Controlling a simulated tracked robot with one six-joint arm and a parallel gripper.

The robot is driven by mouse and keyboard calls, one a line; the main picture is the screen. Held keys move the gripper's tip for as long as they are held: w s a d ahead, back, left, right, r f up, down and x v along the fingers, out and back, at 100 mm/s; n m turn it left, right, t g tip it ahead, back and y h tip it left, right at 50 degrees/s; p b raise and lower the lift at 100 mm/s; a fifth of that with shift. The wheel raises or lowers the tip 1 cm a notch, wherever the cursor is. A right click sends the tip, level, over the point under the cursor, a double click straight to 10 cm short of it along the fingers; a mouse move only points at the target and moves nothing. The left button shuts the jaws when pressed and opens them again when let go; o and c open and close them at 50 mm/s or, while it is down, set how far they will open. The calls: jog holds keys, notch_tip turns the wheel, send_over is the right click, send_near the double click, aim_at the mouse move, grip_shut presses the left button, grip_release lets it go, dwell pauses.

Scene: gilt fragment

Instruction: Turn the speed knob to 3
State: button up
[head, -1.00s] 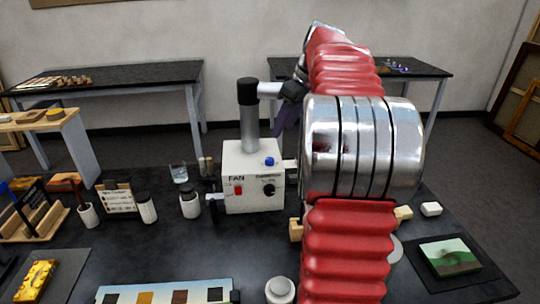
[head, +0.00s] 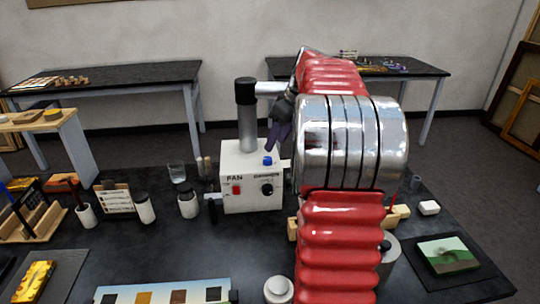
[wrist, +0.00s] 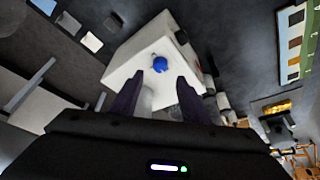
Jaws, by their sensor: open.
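A white box (head: 240,190) marked FAN stands on the dark table in the head view, and also shows in the wrist view (wrist: 130,60). Its front has a red switch (head: 236,190) and a round black knob (head: 267,190) under small lettering I cannot read. A blue knob (head: 267,160) sits on its top, also in the wrist view (wrist: 160,64). I cannot tell which knob sets speed, nor any setting. My gripper (head: 272,143) is just above the blue knob; its dark purple fingers (wrist: 159,79) are apart and empty, with the blue knob beyond the gap between them.
My red and silver arm hides the table right of the box.

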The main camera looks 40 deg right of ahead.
aim_at(268, 158)
jog(key=x, duration=0.7)
jog(key=shift+w+f, duration=0.1)
jog(key=shift+f, duration=0.15)
jog(key=shift+c, duration=0.4)
jog(key=c, duration=0.9)
